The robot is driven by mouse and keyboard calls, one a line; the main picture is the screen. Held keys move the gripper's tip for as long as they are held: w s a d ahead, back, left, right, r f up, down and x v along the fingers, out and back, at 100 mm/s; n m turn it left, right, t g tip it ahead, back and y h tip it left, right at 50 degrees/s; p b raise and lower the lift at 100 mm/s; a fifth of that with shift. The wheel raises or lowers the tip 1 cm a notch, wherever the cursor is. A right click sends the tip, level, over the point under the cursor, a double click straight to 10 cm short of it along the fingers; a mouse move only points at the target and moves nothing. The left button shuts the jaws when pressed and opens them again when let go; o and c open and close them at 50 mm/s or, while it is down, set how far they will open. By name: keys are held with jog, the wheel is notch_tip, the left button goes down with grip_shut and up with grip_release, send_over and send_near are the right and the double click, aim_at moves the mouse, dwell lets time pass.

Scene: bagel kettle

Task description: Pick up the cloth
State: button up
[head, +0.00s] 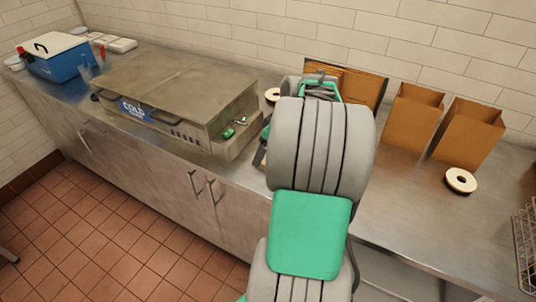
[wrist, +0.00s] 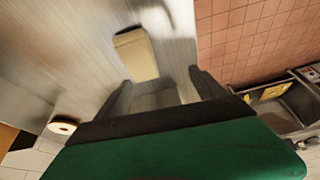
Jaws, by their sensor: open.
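A pale beige, folded-looking piece that appears to be the cloth (wrist: 136,54) lies on the grey metal surface in the wrist view, just beyond my fingertips. My gripper (wrist: 160,88) is open, with one dark finger on each side of a gap. The beige piece is toward the left finger's side, and I see no contact with it. A greyer patch shows in the gap between the fingers; I cannot tell whether it belongs to the cloth.
A wire basket (head: 527,245) is at the right edge. A metal basin (wrist: 275,105) shows at right in the wrist view.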

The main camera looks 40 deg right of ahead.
jog(key=d, duration=0.2)
jog(key=s+d, duration=0.1)
jog(key=d, duration=0.1)
jog(key=shift+s+f, duration=0.1)
jog(key=shift+f, duration=0.3)
jog(key=p+x, duration=0.1)
jog(key=x, duration=0.2)
jog(key=p+x, duration=0.1)
jog(key=x, duration=0.2)
jog(key=shift+w+a+f, duration=0.1)
jog(key=shift+w, duration=0.4)
jog(key=shift+w+f, duration=0.1)
jog(key=shift+f, duration=0.2)
jog(key=shift+f, duration=0.25)
jog(key=c, duration=1.4)
jog(key=shift+c, duration=0.2)
jog(key=shift+r, duration=0.15)
